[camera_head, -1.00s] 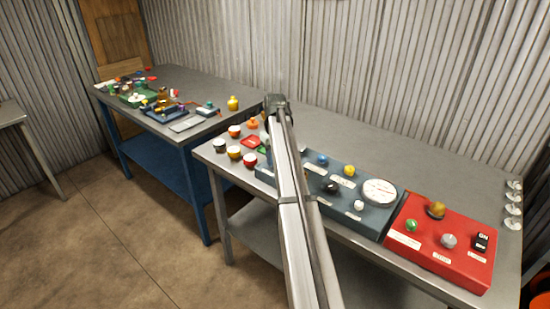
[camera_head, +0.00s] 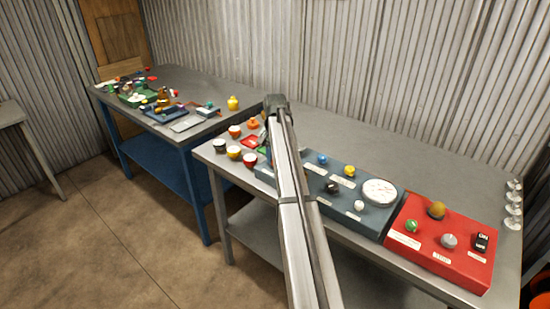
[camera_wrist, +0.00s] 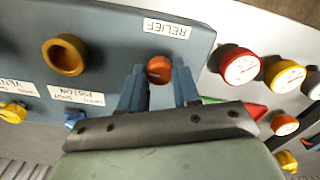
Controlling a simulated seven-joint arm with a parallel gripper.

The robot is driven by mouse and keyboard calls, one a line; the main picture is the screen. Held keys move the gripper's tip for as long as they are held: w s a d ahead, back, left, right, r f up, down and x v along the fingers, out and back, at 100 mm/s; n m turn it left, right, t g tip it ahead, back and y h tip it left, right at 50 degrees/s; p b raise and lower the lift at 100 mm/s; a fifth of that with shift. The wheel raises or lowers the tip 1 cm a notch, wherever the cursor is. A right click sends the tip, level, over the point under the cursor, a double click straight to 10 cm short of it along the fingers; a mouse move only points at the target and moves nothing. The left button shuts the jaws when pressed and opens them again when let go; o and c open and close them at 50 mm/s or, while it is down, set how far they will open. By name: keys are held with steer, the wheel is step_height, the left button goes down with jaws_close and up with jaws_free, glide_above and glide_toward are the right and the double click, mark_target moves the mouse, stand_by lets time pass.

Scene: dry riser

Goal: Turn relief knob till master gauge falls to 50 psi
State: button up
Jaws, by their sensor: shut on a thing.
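The relief knob (camera_wrist: 159,69) is small and orange-red, beside the upside-down "RELIEF" label (camera_wrist: 167,28) on the blue-grey panel (camera_wrist: 110,25). My gripper (camera_wrist: 161,84) is shut on this knob, with a blue finger on each side. In the head view my arm hides the knob and the fingers. A large white dial (camera_head: 380,192), apparently the master gauge, sits at the right end of the blue-grey panel in the head view. Its needle is too small to read.
A brown ring-shaped knob (camera_wrist: 66,55) stands left of my fingers in the wrist view. A red-rimmed gauge (camera_wrist: 239,66) and a yellow-rimmed gauge (camera_wrist: 285,76) lie to the right. A red box (camera_head: 440,245) with controls adjoins the panel.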

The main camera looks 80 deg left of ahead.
steer(key=shift+m, duration=0.5)
steer(key=o, duration=1.1)
steer(key=shift+c, duration=0.2)
steer(key=shift+r, duration=0.1)
step_height(320, 180, up, 14)
steer(key=shift+f, duration=0.2)
